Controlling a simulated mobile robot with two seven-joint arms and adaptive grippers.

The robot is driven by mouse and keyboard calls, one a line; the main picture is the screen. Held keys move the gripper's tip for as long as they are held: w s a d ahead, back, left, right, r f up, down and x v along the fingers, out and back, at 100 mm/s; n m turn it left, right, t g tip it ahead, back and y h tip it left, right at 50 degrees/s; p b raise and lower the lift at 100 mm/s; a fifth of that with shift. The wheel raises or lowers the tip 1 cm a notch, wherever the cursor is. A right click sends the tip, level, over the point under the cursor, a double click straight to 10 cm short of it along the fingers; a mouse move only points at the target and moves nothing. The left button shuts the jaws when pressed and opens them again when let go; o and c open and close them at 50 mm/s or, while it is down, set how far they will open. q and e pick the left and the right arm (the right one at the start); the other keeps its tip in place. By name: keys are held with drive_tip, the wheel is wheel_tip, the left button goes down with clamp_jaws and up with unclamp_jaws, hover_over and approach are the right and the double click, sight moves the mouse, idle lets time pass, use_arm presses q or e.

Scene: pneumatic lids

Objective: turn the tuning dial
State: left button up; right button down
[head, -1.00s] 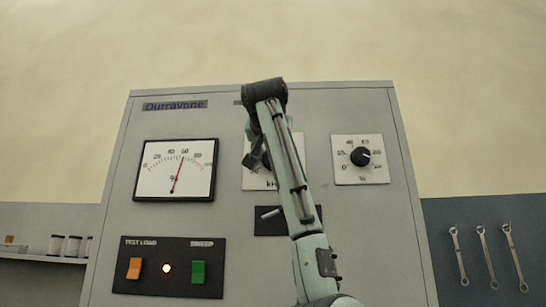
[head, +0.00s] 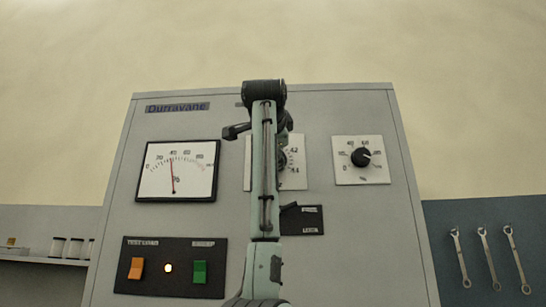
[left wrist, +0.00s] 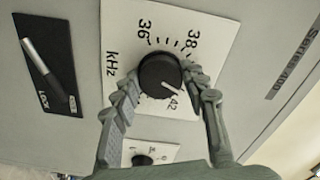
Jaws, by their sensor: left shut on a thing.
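The tuning dial (left wrist: 158,74) is a round black knob on a white kHz scale plate (left wrist: 178,24) on the grey cabinet front. Its white pointer line points toward the 42 mark in the left wrist view. My left gripper (left wrist: 160,73) is shut on the knob, with a finger on either side. In the head view my arm hides the knob, and part of the scale plate (head: 296,172) shows to the right of the arm. A needle meter (head: 176,171) at left reads near 40. My right gripper is in neither view.
A lock lever (left wrist: 43,68) on a black plate sits beside the dial plate. A percent knob (head: 360,157) is to the right. A switch panel (head: 185,267) with orange and green rockers and a lit lamp is lower left. Wrenches (head: 485,255) hang at right.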

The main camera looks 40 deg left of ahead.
use_arm(q)
drive_tip(key=m, duration=0.5)
drive_tip(key=shift+m, duration=0.4)
idle(0.3)
drive_tip(key=o, duration=1.2)
drive_tip(key=shift+c, duration=0.2)
drive_tip(key=v, duration=1.2)
